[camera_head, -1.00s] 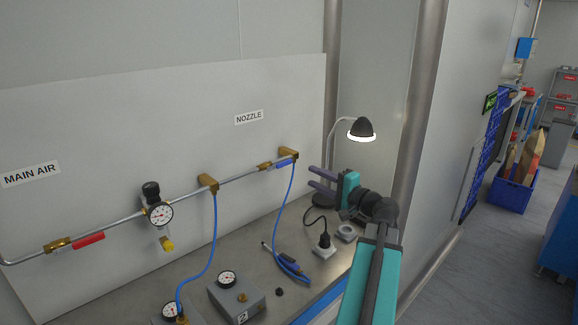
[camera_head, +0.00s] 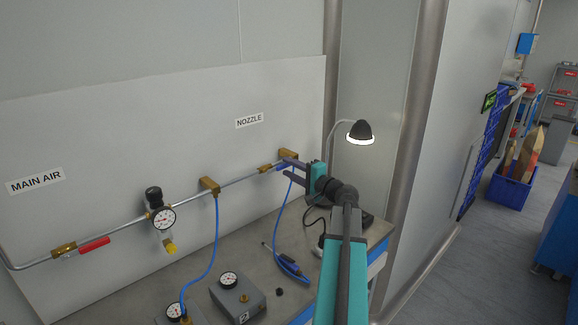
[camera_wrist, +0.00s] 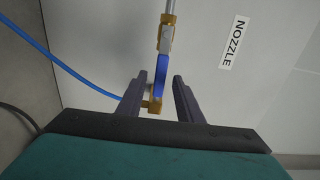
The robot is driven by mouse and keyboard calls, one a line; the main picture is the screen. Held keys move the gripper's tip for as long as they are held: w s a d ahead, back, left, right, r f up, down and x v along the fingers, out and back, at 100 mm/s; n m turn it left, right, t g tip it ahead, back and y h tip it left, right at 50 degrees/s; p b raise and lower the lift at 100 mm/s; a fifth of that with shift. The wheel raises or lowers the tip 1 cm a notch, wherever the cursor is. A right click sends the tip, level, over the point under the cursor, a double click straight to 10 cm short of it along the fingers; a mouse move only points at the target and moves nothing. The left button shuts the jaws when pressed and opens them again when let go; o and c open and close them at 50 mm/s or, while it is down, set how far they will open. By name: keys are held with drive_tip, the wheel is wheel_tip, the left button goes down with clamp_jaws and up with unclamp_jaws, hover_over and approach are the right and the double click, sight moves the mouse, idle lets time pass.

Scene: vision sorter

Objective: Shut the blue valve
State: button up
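The blue valve has a blue lever handle (camera_wrist: 161,75) on a brass body (camera_wrist: 167,20), on the pipe below the NOZZLE label. The handle lies in line with the pipe. In the head view the blue handle (camera_head: 281,169) is partly covered by my fingers. My gripper (camera_wrist: 160,78) is open, its two dark fingers pointing at the panel. In the wrist view the handle's end shows in the gap between the fingertips, with no clear contact. In the head view my gripper (camera_head: 287,168) is at the right end of the pipe.
A brass elbow fitting (camera_head: 287,155) with a blue hose (camera_head: 277,220) is close to my fingers. A desk lamp (camera_head: 359,132) stands just right of my gripper. A red-handled valve (camera_head: 95,244) and a pressure gauge (camera_head: 163,218) are further left. Gauge boxes (camera_head: 238,297) stand on the bench.

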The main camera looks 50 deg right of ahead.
drive_tip(key=shift+w, duration=0.4)
clamp_jaws()
